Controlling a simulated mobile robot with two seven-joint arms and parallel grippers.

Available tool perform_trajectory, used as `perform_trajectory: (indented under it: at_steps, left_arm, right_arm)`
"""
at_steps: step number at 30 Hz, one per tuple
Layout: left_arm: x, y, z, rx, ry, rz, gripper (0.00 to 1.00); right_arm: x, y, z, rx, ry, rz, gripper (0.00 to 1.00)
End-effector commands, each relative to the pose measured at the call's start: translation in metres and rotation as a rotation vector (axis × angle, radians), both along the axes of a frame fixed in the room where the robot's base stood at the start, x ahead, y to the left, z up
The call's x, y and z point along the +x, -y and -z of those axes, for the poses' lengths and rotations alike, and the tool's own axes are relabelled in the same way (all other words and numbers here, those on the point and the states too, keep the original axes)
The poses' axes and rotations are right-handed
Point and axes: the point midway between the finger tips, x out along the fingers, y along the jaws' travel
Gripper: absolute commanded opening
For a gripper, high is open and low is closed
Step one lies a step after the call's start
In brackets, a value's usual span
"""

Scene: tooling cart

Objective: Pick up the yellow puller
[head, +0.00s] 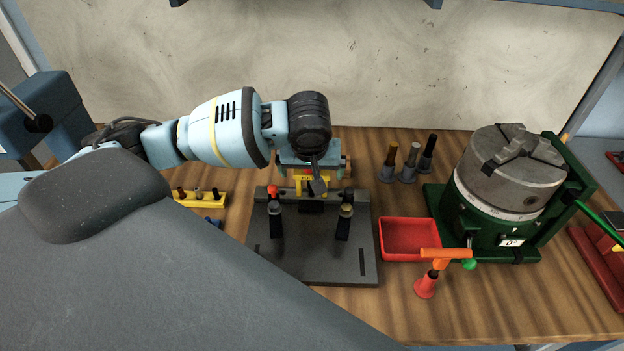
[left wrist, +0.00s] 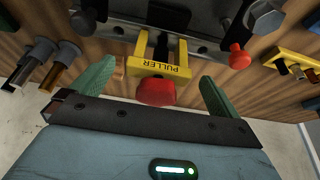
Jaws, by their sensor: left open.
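The yellow puller (left wrist: 157,69), marked "PULLER", stands at the back edge of a dark fixture plate (head: 310,264). In the left wrist view it has a yellow frame and a red knob (left wrist: 156,92) on the near side. In the head view only part of the puller (head: 299,187) shows beneath my left gripper (head: 309,165). My left gripper is open. In the left wrist view its green fingers (left wrist: 158,78) stand apart on either side of the puller's red knob, with gaps on both sides. My right gripper is not in view.
Black posts (head: 344,222) stand on the plate. A yellow holder (head: 203,200) sits to the left. To the right are a red tray (head: 409,239), several grey-based tools (head: 409,164), an orange-handled tool (head: 427,285) and a green-based chuck (head: 497,205). A wall stands behind.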

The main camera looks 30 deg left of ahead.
Motion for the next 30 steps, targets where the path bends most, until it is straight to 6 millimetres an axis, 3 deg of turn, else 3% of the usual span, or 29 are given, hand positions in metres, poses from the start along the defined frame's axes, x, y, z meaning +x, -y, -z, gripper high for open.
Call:
perform_trajectory:
  at_steps: [6, 13, 27, 30]
  left_arm:
    - [0.007, -0.004, 0.016, 0.0, 0.002, -0.001, 1.0]
    - [0.007, -0.004, 0.017, 0.0, 0.002, 0.0, 0.99]
    - [0.007, -0.004, 0.017, 0.0, 0.001, 0.0, 0.37]
    - [0.007, -0.004, 0.015, -0.001, 0.005, 0.0, 0.29]
  right_arm:
    - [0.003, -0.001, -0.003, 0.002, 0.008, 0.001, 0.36]
    - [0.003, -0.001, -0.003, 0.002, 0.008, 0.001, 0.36]
    - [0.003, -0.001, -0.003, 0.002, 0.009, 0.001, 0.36]
    - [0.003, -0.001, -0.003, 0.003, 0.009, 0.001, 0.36]
